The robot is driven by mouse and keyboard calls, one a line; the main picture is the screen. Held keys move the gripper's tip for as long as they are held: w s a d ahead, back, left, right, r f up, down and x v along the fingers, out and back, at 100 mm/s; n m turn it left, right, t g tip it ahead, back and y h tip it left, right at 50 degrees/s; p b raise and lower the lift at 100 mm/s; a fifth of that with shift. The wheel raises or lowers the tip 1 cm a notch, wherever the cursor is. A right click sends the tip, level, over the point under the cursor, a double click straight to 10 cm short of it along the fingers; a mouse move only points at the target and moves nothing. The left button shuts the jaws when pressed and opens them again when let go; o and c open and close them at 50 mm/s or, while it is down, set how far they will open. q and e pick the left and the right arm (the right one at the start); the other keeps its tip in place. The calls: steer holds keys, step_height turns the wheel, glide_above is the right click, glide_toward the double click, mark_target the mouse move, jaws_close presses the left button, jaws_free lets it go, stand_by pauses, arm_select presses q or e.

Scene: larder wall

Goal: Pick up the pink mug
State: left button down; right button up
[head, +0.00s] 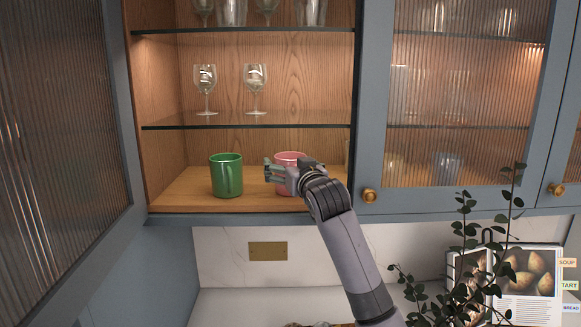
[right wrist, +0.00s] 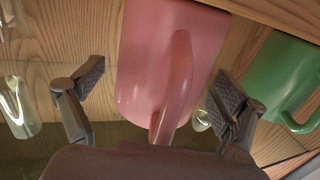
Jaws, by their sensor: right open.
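The pink mug (head: 290,158) stands on the bottom shelf of the open cabinet, right of a green mug (head: 226,175). My right gripper (head: 280,176) is in front of the pink mug and hides much of it. In the right wrist view the pink mug (right wrist: 160,62) lies ahead between the two spread fingers of my right gripper (right wrist: 160,98), its handle toward me. The gripper is open and holds nothing. The green mug (right wrist: 283,80) shows beyond the finger at the right in that view. My left gripper is not in view.
The cabinet's open glass door (head: 65,130) stands at the left; a closed door (head: 460,110) is at the right. Wine glasses (head: 205,85) stand on the glass shelf (head: 245,127) above the mugs. A plant (head: 465,255) and open book (head: 530,280) are below right.

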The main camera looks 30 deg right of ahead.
steer(key=shift+w+f, duration=0.1)
steer(key=shift+w, duration=0.15)
steer(key=shift+c, duration=0.5)
steer(key=c, duration=1.5)
